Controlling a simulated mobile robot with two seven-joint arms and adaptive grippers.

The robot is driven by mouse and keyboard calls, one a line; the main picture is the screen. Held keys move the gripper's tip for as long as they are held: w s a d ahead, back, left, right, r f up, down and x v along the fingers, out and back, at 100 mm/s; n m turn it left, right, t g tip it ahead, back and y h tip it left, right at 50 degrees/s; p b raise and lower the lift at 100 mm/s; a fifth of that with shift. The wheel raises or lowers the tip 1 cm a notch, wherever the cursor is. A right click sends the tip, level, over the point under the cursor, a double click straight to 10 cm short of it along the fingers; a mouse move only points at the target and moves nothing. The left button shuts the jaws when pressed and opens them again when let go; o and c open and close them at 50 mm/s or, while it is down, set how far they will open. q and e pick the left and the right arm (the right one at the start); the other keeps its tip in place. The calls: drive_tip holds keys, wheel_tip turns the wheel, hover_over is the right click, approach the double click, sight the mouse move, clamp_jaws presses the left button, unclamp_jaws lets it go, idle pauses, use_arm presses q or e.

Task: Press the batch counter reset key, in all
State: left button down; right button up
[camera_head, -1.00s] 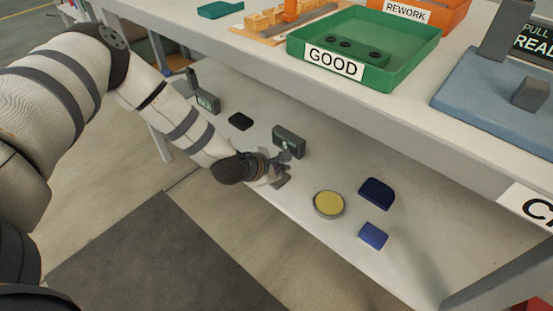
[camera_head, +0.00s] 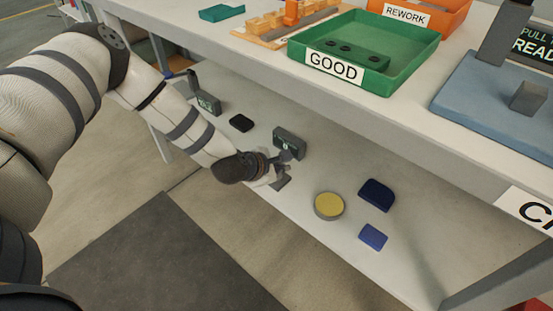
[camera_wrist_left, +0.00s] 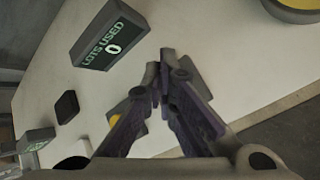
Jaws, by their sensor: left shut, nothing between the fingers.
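My left gripper (camera_head: 285,160) is low over the lower shelf, in front of a grey counter box (camera_head: 289,143). In the left wrist view the fingers (camera_wrist_left: 161,68) are shut and empty. That view shows the counter box (camera_wrist_left: 110,35) reading "LOTS USED 0". A yellow key (camera_wrist_left: 115,120) on a small grey block lies partly hidden behind one finger; I cannot tell whether it is touched. A second counter box (camera_head: 207,103) stands further left on the shelf, also in the wrist view (camera_wrist_left: 36,140); its label is unreadable. My right gripper is out of view.
The lower shelf also holds a black pad (camera_head: 241,123), a round yellow-topped tin (camera_head: 329,206) and two blue items (camera_head: 377,194) (camera_head: 373,237). The upper table, with the green GOOD tray (camera_head: 345,69), overhangs the shelf.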

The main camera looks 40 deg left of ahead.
sight(279, 177)
use_arm(q)
drive_tip(key=shift+r, duration=0.25)
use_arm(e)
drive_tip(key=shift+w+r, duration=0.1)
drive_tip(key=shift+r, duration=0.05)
use_arm(q)
drive_tip(key=shift+r, duration=0.1)
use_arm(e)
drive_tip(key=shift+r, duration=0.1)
use_arm(q)
wheel_tip(279, 177, up, 5)
drive_tip(key=p, duration=0.4)
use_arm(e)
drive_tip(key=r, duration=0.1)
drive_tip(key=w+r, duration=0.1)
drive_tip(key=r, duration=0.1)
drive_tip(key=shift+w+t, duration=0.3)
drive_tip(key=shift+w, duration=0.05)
